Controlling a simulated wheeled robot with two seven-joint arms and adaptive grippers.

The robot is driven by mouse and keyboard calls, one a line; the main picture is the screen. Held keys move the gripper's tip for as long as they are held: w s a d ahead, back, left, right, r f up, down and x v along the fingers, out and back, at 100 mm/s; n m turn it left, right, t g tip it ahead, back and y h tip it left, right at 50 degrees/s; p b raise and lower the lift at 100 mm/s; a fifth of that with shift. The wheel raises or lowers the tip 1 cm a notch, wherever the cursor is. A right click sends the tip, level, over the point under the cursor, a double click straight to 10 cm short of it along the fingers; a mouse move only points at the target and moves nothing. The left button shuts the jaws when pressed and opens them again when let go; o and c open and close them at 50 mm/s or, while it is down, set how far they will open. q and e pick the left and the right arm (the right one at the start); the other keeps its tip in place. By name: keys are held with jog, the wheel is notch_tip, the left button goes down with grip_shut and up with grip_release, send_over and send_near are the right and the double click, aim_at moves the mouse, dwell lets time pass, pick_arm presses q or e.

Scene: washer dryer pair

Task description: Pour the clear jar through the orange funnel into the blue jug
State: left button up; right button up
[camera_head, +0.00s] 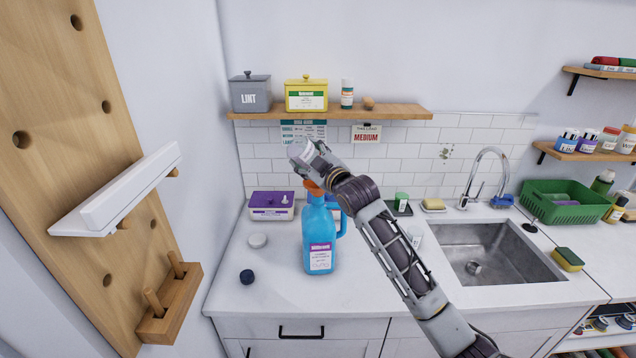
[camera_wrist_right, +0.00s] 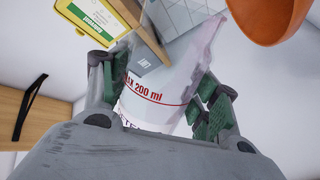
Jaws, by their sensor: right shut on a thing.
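The blue jug (camera_head: 318,240) stands upright on the white counter. The orange funnel (camera_head: 313,187) sits at its mouth; its rim is largely hidden by my gripper, and the orange bowl also fills the upper right of the right wrist view (camera_wrist_right: 270,18). My right gripper (camera_head: 308,155) is just above the funnel. In the right wrist view it is shut around the clear jar (camera_wrist_right: 158,112), which has red "MAX 200 ml" lettering. The jar looks tilted. Whether anything flows from it cannot be told. My left gripper is not in view.
A shelf (camera_head: 380,111) with tins hangs behind the gripper. A purple-lidded box (camera_head: 271,206), a white lid (camera_head: 258,240) and a dark cap (camera_head: 247,277) lie left of the jug. The sink (camera_head: 490,252) is at right. The counter front is clear.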

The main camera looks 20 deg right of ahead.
jog(key=n, duration=0.1)
jog(key=a+n, duration=0.1)
jog(key=a+f+n, duration=0.1)
jog(key=n, duration=0.1)
jog(key=shift+s+a, duration=0.15)
jog(key=shift+s, duration=0.15)
jog(key=shift+f+n, duration=0.15)
jog(key=shift+n, duration=0.15)
dwell(0.7)
